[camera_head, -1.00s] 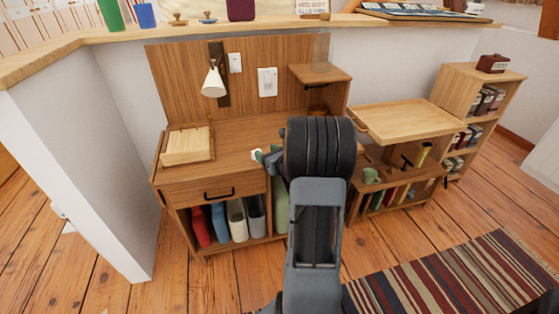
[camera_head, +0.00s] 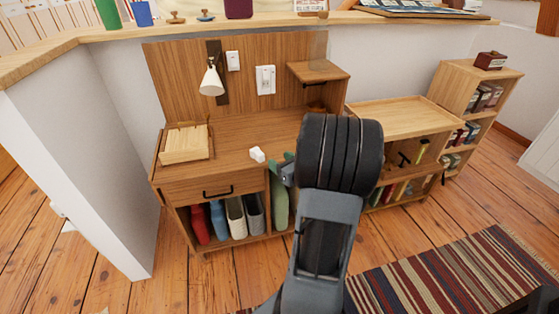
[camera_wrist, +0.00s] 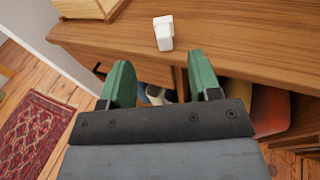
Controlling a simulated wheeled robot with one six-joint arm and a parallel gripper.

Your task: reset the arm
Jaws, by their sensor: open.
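My gripper (camera_wrist: 160,82) shows in the wrist view as two green fingers, spread apart with nothing between them. In the head view my gripper (camera_head: 280,170) is mostly hidden behind my dark arm, at the front of the wooden desk (camera_head: 235,140). In the wrist view a small white object (camera_wrist: 164,32) stands on the desk top, beyond the fingertips and apart from them. It also shows in the head view (camera_head: 257,154), near the desk's front edge.
A wooden slatted box (camera_head: 185,144) sits on the desk's left side. A drawer with a black handle (camera_head: 217,193) is below it, above several coloured files. A low shelf with a tray top (camera_head: 400,117) stands to the right. Floor and striped rug (camera_head: 450,270) lie in front.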

